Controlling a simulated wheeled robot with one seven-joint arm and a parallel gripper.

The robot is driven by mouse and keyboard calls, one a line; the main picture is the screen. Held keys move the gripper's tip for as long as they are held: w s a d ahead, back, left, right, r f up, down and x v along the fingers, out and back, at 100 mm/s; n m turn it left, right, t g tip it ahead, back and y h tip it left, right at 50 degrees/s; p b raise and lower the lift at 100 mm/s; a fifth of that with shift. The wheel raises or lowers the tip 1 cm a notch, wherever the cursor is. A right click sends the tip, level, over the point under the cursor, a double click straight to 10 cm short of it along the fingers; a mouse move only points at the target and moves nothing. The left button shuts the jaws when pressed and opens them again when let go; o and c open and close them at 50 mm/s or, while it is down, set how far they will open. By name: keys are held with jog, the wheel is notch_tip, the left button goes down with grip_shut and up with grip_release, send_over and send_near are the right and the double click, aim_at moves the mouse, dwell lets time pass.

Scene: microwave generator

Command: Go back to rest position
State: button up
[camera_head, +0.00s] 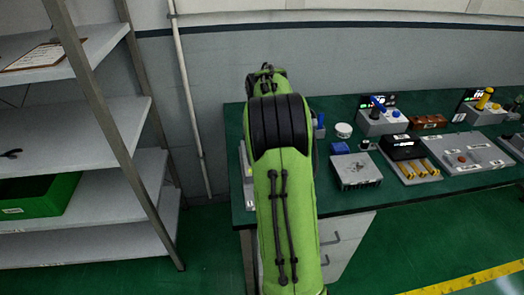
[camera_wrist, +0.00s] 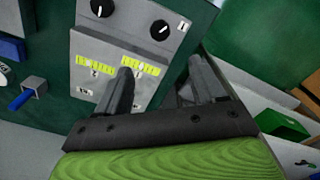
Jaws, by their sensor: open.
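My gripper (camera_wrist: 155,90) shows in the wrist view with its two dark fingers apart and nothing between them. It is in front of a grey panel box (camera_wrist: 125,45) with black knobs and yellow-green labels; I cannot tell whether a finger touches it. In the head view my green arm stretches forward over the left end of the green-topped bench (camera_head: 400,198), and it hides the gripper and most of the box there.
A metal shelf rack (camera_head: 85,120) with a green bin (camera_head: 40,197) stands at the left. The bench holds a grey metal box (camera_head: 355,170), a tray with yellow parts (camera_head: 415,165) and a blue-handled device (camera_head: 382,120). Bare floor lies between rack and bench.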

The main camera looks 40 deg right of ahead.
jog(key=shift+a, duration=0.1)
jog(key=s+a+r+t, duration=0.2)
jog(key=s+a+r, duration=0.25)
jog(key=a, duration=0.45)
jog(key=s+a+r+t, duration=0.1)
jog(key=s+a+r, duration=0.2)
jog(key=a+r, duration=0.5)
jog(key=s+a+f+t, duration=0.2)
jog(key=s+a+f, duration=0.2)
jog(key=s+a, duration=0.5)
jog(key=s, duration=0.3)
jog(key=shift+s+a+f+t, duration=0.15)
jog(key=shift+s+t, duration=0.15)
jog(key=shift+s, duration=0.05)
